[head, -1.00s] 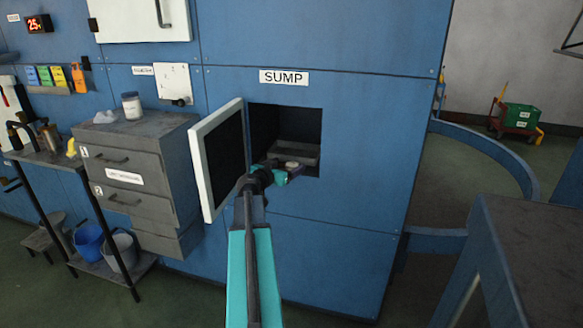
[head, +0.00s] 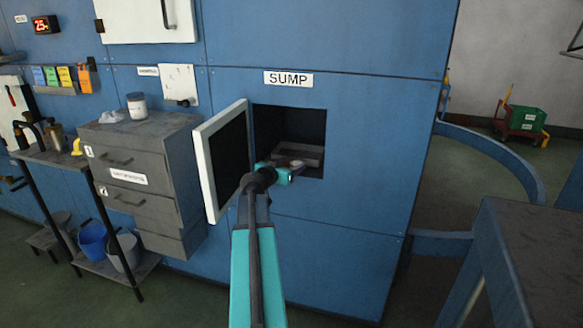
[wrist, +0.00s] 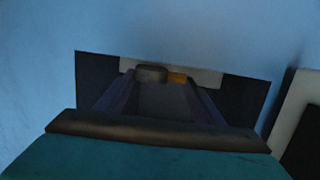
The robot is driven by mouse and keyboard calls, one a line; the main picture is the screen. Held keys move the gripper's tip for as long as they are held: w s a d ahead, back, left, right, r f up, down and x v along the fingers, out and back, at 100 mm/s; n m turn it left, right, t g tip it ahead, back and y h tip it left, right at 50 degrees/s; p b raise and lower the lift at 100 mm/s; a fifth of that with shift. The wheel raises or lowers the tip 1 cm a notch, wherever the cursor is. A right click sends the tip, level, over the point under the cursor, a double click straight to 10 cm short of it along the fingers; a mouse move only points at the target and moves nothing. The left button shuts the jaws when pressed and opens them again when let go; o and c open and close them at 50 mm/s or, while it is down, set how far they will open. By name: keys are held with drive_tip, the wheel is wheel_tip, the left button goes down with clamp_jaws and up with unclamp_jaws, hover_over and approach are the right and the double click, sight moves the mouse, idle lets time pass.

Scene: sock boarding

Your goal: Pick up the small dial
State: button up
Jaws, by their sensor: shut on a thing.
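My gripper (head: 292,168) is at the mouth of the square recess under the SUMP label. In the wrist view its two dark fingers (wrist: 160,82) reach forward. In the head view a pale round top (head: 297,163) shows just above the gripper. The fingers' contact with it is too dark to see clearly.
The recess (head: 268,125) has a grey tray or ledge (head: 305,152) inside. Its white-edged door (head: 207,165) stands open on the left, close to my arm. A grey drawer cabinet (head: 150,150) is further left. A dark-topped table (head: 540,240) is at right.

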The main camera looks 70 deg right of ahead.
wheel_tip(320, 180, up, 3)
drive_tip(key=shift+f, duration=0.2)
drive_tip(key=s+a+b, duration=0.1)
drive_tip(key=a+b, duration=0.3)
drive_tip(key=a, duration=0.8)
drive_tip(key=b, duration=0.4)
drive_tip(key=a+b, duration=0.1)
drive_tip(key=b, duration=0.3)
drive_tip(key=shift+s+f, duration=0.15)
drive_tip(key=shift+s, duration=0.05)
drive_tip(key=shift+c, duration=0.2)
drive_tip(key=a+b, duration=0.2)
drive_tip(key=b, duration=0.5)
drive_tip(key=shift+s+b, duration=0.1)
drive_tip(key=shift+b, duration=0.3)
drive_tip(key=a, duration=0.2)
drive_tip(key=shift+s+a+r, duration=0.15)
drive_tip(key=shift+a+r, duration=0.05)
drive_tip(key=shift+a, duration=0.2)
